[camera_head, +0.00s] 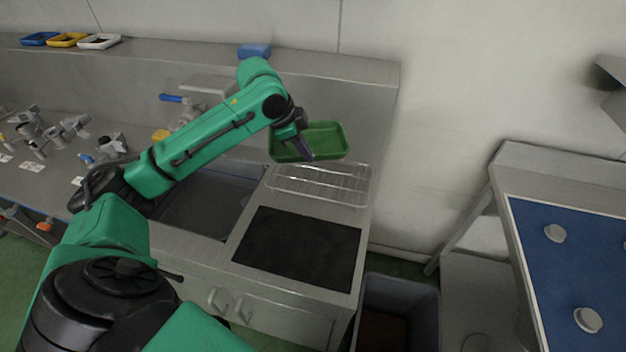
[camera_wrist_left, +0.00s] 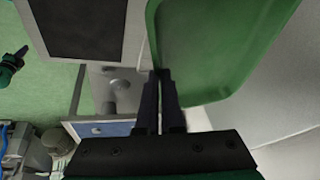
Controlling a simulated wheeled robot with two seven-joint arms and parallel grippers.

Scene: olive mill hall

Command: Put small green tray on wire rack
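The small green tray (camera_head: 325,137) is held level above the back part of the wire rack in the head view. It also fills the upper right of the left wrist view (camera_wrist_left: 215,45). My left gripper (camera_head: 306,153) is shut on the tray's near-left rim; its two dark fingers show close together at that rim in the left wrist view (camera_wrist_left: 160,85). The wire rack (camera_head: 330,186) stands on the steel counter, empty where it shows; its back part is hidden behind the tray and gripper. My right gripper is not in view.
A black mat (camera_head: 297,249) lies in front of the rack, and a sink (camera_head: 208,205) is to its left. Taps (camera_head: 45,130) stand further left. A blue sponge-like block (camera_head: 254,50) and small coloured trays (camera_head: 67,40) sit on the ledge. A grey bin (camera_head: 398,300) stands right of the counter.

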